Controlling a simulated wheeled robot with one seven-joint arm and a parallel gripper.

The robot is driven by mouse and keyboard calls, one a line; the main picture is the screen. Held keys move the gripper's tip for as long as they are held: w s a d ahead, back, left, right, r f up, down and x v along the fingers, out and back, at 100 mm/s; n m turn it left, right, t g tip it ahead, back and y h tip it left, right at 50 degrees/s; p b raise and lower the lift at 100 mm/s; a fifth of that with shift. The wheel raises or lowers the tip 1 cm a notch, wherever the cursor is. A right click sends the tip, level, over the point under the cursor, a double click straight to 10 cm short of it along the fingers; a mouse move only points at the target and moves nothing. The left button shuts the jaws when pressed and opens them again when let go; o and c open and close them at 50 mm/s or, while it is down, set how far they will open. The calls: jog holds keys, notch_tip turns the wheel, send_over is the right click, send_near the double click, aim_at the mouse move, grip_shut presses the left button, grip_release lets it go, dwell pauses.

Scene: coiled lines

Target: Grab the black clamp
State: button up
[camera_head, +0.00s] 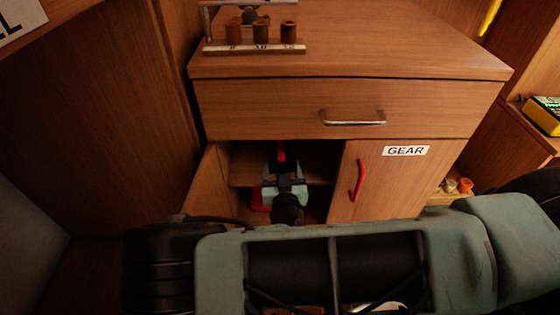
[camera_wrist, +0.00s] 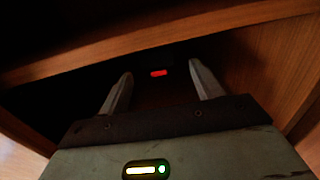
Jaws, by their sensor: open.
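My gripper (camera_head: 283,177) reaches into the open left side of a wooden cabinet. In the wrist view its two grey fingers (camera_wrist: 160,70) stand wide apart with nothing pressed between them. A dark thing with a small red patch (camera_wrist: 160,73) lies ahead between the fingertips, in deep shadow; it may be the black clamp, but its outline cannot be made out. In the head view a black and red thing (camera_head: 281,154) shows just beyond my gripper. My arm hides part of the cabinet's inside.
The cabinet's left door (camera_head: 207,184) stands open. The right door marked GEAR (camera_head: 400,175) is shut. A shelf edge (camera_wrist: 170,37) crosses above my gripper. Another red thing (camera_head: 257,198) is low beside my gripper. A small rack (camera_head: 255,49) stands on top.

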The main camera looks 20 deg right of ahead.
aim_at(280, 147)
jog(key=b+x, duration=0.1)
jog(key=x, duration=0.1)
jog(key=b+x, duration=0.1)
jog(key=x, duration=0.2)
jog(key=b+x, duration=0.2)
jog(key=shift+w+d+r, duration=0.15)
jog(key=shift+w+r, duration=0.05)
jog(key=shift+r, duration=0.05)
jog(key=c, duration=1.4)
jog(key=shift+r, duration=0.1)
grip_shut()
jog(key=shift+r, duration=0.1)
